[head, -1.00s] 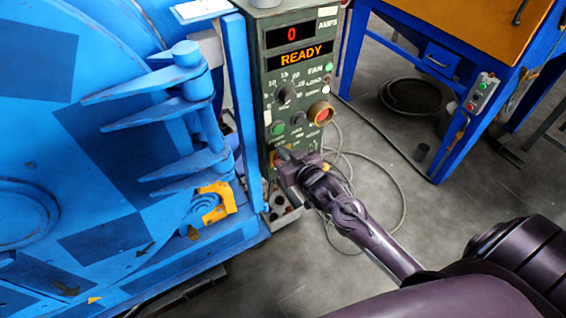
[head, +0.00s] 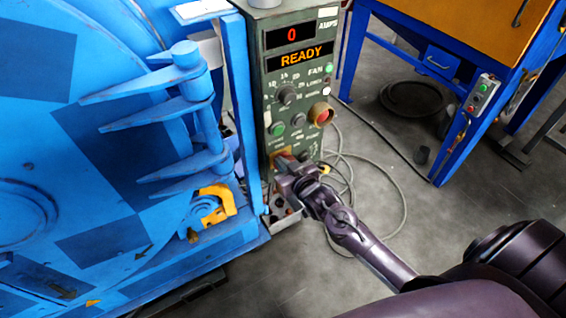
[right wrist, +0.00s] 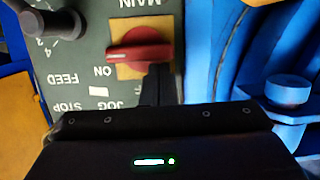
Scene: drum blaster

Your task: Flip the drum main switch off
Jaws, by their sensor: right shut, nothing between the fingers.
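The main switch is a red rotary handle (right wrist: 140,52) on a yellow plate, under an upside-down MAIN label in the right wrist view. Its handle lies roughly level in that view, with the ON label at its lower left and the other label partly hidden by my fingers. My right gripper (right wrist: 158,85) is shut and empty, with its dark fingertips at the switch's lower right edge; contact is unclear. In the head view my right gripper (head: 284,166) is at the lower part of the green control panel (head: 262,100), mostly covering the switch. My left gripper is not in view.
The panel shows 0 amps and a READY display (head: 299,57). A red button (head: 321,114) sits above my gripper. The blue drum machine (head: 100,150) stands close left. A cable (head: 403,200) lies on the floor, and a blue table (head: 452,150) stands right.

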